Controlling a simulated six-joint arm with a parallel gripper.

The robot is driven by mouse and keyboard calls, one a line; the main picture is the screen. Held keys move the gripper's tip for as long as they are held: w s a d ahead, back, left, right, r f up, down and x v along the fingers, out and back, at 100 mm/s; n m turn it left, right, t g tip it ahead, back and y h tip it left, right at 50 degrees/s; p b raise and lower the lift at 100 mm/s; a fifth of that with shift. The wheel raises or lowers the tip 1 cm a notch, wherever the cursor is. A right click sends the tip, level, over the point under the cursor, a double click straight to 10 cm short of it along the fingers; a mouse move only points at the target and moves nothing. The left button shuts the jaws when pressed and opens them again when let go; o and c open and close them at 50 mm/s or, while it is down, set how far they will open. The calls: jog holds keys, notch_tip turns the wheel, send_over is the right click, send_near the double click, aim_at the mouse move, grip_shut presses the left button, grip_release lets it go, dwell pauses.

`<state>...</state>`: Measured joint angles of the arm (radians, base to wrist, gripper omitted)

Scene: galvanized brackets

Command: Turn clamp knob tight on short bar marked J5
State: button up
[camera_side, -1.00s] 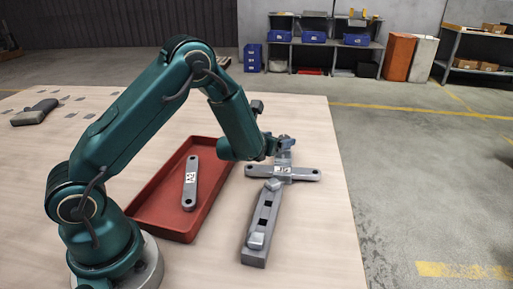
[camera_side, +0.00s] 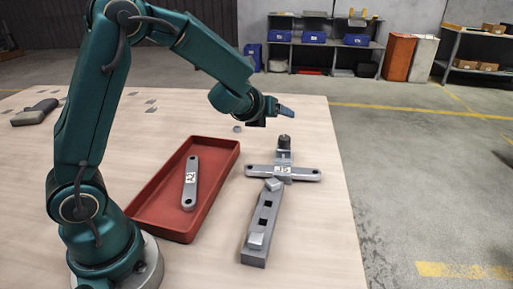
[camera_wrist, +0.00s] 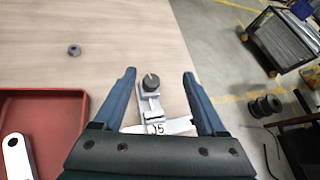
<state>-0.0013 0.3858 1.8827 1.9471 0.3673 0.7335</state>
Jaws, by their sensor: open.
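The short bar marked J5 (camera_side: 300,173) lies crosswise at the far end of a grey block with square holes (camera_side: 259,222). In the wrist view the bar (camera_wrist: 178,126) shows its J5 label. A metal clamp (camera_side: 284,157) stands at the bar's middle, topped by a dark round knob (camera_side: 284,141). The knob (camera_wrist: 151,82) is also plain in the wrist view, between the fingers but apart from them. My gripper (camera_side: 287,112) is open and empty, above the knob. Its two blue fingers spread wide in the wrist view (camera_wrist: 159,74). I cannot tell how tight the knob is.
A red tray (camera_side: 160,222) left of the block holds another labelled bar (camera_side: 190,183). A small grey ring (camera_side: 237,128) lies on the table beyond the tray. A dark handheld tool (camera_side: 35,112) lies far left. The table right of the block is clear to its edge.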

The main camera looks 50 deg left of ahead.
jog(key=s+d+f+n+h, duration=0.1)
jog(key=n, duration=0.1)
jog(key=s+d+f+n+g+h, duration=0.1)
jog(key=d+f+n, duration=0.1)
jog(key=n, duration=0.1)
jog(key=s+d+f+n+g, duration=0.1)
jog(key=d+f+n, duration=0.1)
jog(key=n, duration=0.1)
jog(key=shift+s+f+h, duration=0.2)
jog(key=shift+h, duration=0.2)
jog(key=w+d+r+n+h, duration=0.15)
jog(key=d+n, duration=0.25)
jog(key=n, duration=0.4)
notch_tip(320, 180, up, 6)
jog(key=n+t+y, duration=0.3)
jog(key=n+y, duration=0.2)
jog(key=n, duration=1.2)
send_over(284, 137)
jog(key=s+d, duration=0.2)
jog(key=s, duration=0.2)
notch_tip(284, 137, down, 10)
jog(key=shift+s+r, duration=0.1)
jog(key=shift+s, duration=0.05)
jog(key=shift+w+a+f+t, duration=0.15)
jog(key=shift+w+f+t, duration=0.05)
jog(key=shift+f+t, duration=0.1)
jog(key=shift+x, duration=2.35)
